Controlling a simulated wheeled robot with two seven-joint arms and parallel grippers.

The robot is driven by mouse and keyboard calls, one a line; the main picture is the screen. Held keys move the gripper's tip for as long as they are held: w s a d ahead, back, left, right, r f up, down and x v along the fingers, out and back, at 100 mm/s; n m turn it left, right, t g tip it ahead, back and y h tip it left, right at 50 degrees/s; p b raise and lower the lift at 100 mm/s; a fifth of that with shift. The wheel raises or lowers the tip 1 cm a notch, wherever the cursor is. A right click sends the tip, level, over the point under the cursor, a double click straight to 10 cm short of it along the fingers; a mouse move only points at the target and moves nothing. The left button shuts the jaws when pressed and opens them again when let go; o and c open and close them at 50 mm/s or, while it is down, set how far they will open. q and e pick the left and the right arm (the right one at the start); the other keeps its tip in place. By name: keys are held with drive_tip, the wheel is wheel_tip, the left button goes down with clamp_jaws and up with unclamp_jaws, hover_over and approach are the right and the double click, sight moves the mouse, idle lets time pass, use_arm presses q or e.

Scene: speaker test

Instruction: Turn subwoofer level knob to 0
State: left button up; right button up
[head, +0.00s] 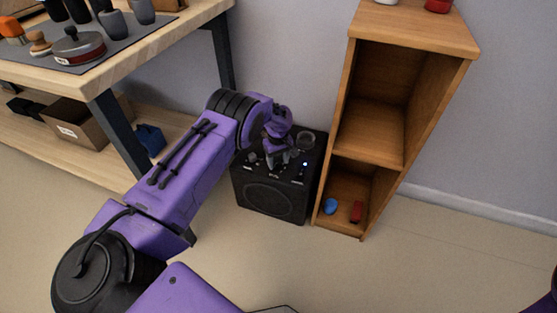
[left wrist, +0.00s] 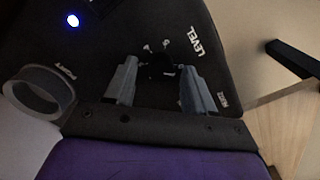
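The black subwoofer (head: 274,201) stands on the floor between the table and the wooden shelf, with its controls on top. In the left wrist view its top panel (left wrist: 100,35) shows a lit blue light and the label LEVEL (left wrist: 206,40). The dark level knob (left wrist: 156,68) is small and hard to make out; its pointer setting cannot be read. My left gripper (head: 277,158) is over the subwoofer's top. In the left wrist view the left gripper's grey fingers (left wrist: 159,75) are apart, on either side of the knob, with gaps visible. My right gripper is not in view.
The wooden shelf (head: 411,38) stands close to the subwoofer's right, with a blue object (head: 330,206) and a red object (head: 357,211) at its bottom. The table (head: 165,48) is at left. A grey ring (left wrist: 35,97) rises beside the left gripper. Open floor lies in front.

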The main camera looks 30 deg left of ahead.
sight(278, 162)
use_arm(q)
wheel_tip(278, 162, up, 10)
drive_tip(key=p, duration=0.3)
drive_tip(key=shift+r, duration=0.25)
